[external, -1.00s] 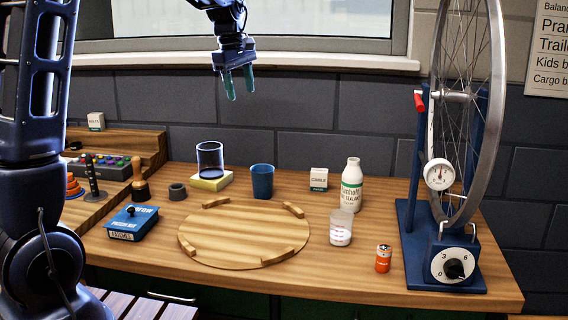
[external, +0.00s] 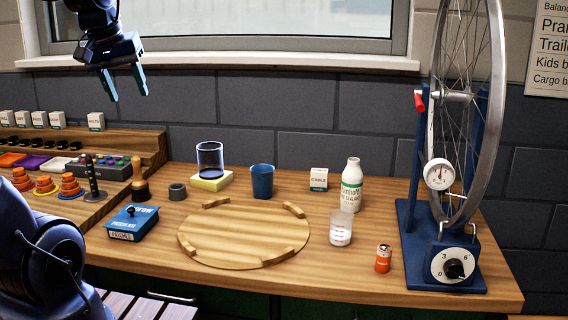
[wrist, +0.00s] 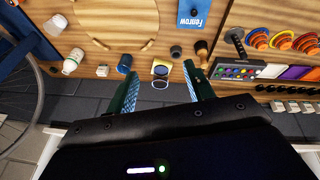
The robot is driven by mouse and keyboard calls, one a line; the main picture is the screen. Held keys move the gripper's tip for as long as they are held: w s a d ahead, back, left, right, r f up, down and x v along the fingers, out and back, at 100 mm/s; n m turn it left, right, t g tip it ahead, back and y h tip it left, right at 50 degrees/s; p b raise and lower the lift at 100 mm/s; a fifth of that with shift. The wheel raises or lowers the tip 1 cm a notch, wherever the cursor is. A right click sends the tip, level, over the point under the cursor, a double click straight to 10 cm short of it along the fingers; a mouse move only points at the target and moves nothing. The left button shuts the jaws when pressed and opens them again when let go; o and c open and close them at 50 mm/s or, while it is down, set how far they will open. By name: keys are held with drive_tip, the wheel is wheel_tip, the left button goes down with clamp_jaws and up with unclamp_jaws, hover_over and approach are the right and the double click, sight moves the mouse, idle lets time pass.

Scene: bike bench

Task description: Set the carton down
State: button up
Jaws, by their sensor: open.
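A small white carton with a green base band, marked CABLE (external: 319,179), stands upright on the bench behind the round wooden board; it also shows in the wrist view (wrist: 102,71). Several similar small cartons stand in a row (external: 57,120) on the raised shelf at the left, and in the wrist view they line the right side (wrist: 293,106). The frames do not show which carton is meant. My gripper (external: 129,97) is open and empty, high above the left part of the bench. Nothing is between its fingers in the wrist view (wrist: 161,68).
A round board (external: 245,235) with raised blocks lies mid-bench. Near it are a blue cup (external: 262,181), a glass on a yellow block (external: 210,162), a white bottle (external: 351,186), a battery (external: 383,258) and a blue box (external: 132,222). A wheel stand (external: 445,285) rises at right.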

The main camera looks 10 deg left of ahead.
drive_tip(key=s+a+f+m, duration=0.2)
drive_tip(key=s+f, duration=0.1)
drive_tip(key=s, duration=0.4)
drive_tip(key=shift+s+m+t+y, duration=0.3)
drive_tip(key=shift+t+y, duration=0.1)
